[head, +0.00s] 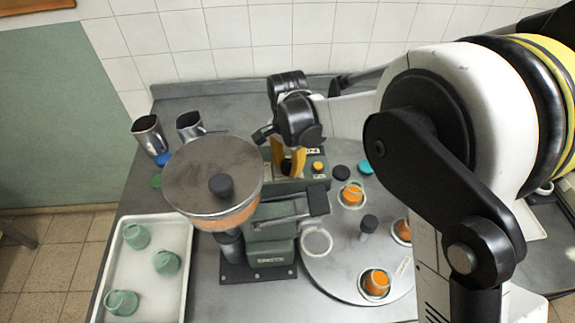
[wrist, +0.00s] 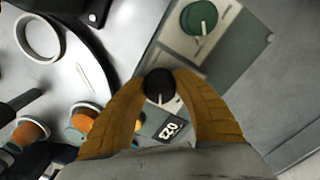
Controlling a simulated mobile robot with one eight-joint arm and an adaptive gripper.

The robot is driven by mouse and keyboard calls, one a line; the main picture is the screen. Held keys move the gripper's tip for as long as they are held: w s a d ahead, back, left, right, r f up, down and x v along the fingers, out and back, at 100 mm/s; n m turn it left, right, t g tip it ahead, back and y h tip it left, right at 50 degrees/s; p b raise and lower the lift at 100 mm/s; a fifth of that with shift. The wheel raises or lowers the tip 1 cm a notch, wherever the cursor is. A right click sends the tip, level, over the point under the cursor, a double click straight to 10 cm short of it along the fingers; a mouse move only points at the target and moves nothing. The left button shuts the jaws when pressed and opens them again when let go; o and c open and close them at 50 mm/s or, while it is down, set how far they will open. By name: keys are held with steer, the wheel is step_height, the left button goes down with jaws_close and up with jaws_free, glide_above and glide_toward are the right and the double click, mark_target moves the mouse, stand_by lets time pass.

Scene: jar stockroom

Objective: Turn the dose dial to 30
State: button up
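A small black dial (wrist: 159,86) with a white pointer line sits on the green-and-grey machine, beside a small display (wrist: 169,130) whose digits seem to read 023. My gripper (wrist: 162,74) has its yellow fingers on both sides of this dial, apparently touching it. In the head view my gripper (head: 291,165) points down onto the machine's control box (head: 300,184) behind the grinder, and its fingers hide the dial there. A larger green dial (wrist: 198,18) with a white pointer is on the same panel, beyond my fingertips.
The grinder's round lid (head: 212,172) stands close to the left of my gripper. A round grey plate (head: 335,268) with orange-filled jars (head: 375,283) lies to the right. A white tray (head: 150,240) with green cups is at left. Metal jugs (head: 149,135) stand behind.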

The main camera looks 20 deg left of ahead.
steer(key=c, duration=0.4)
steer(key=n, duration=0.3)
steer(key=shift+n, duration=0.4)
steer(key=n, duration=0.3)
steer(key=shift+d+n, duration=0.1)
steer(key=shift+n, duration=0.2)
steer(key=n, duration=0.4)
steer(key=shift+b, duration=0.3)
steer(key=shift+d+n, duration=0.1)
steer(key=shift+n, duration=2)
